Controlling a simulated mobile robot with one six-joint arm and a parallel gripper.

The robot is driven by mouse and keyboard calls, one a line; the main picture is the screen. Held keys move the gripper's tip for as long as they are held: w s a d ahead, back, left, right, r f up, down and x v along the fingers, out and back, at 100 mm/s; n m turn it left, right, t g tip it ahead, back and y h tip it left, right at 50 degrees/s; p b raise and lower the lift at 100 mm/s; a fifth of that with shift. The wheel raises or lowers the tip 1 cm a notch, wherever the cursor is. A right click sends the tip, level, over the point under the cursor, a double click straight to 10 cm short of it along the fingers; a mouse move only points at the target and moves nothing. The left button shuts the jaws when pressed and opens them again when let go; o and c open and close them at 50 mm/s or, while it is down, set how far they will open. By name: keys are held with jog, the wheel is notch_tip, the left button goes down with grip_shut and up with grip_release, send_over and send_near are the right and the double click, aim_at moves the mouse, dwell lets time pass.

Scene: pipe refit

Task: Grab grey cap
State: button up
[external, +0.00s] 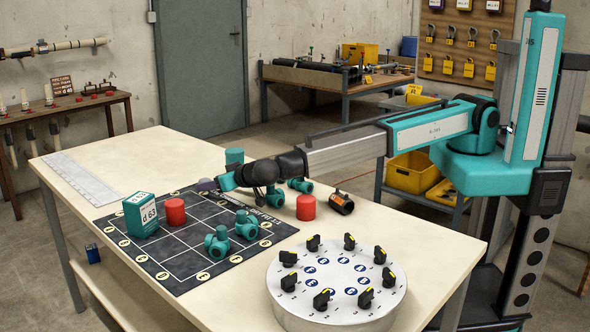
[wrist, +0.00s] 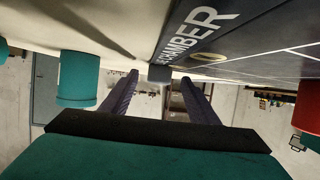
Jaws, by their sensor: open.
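My gripper (external: 209,186) reaches low over the far edge of the dark mat, its fingers pointing left. In the wrist view my gripper (wrist: 159,77) is open, with two dark purple fingers apart. A small dark grey piece, apparently the grey cap (wrist: 158,74), shows in the gap between the fingertips, at the mat's edge by the printed word CHAMBER. I cannot tell whether it lies fully between the fingers or just beyond, and no finger visibly touches it. In the external view I cannot clearly separate the cap from my fingers.
A teal cylinder (external: 235,156) stands behind my gripper; a teal cylinder also shows at left in the wrist view (wrist: 78,80). On the gridded mat (external: 178,262) are a teal box (external: 140,215), a red cap (external: 174,212) and teal valves (external: 217,243). A round dial board (external: 335,290) stands in front.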

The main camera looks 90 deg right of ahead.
jog(key=shift+x, duration=0.95)
jog(key=c, duration=1.1)
jog(key=shift+r, duration=0.1)
jog(key=shift+r+b, duration=0.9)
jog(key=shift+r, duration=4)
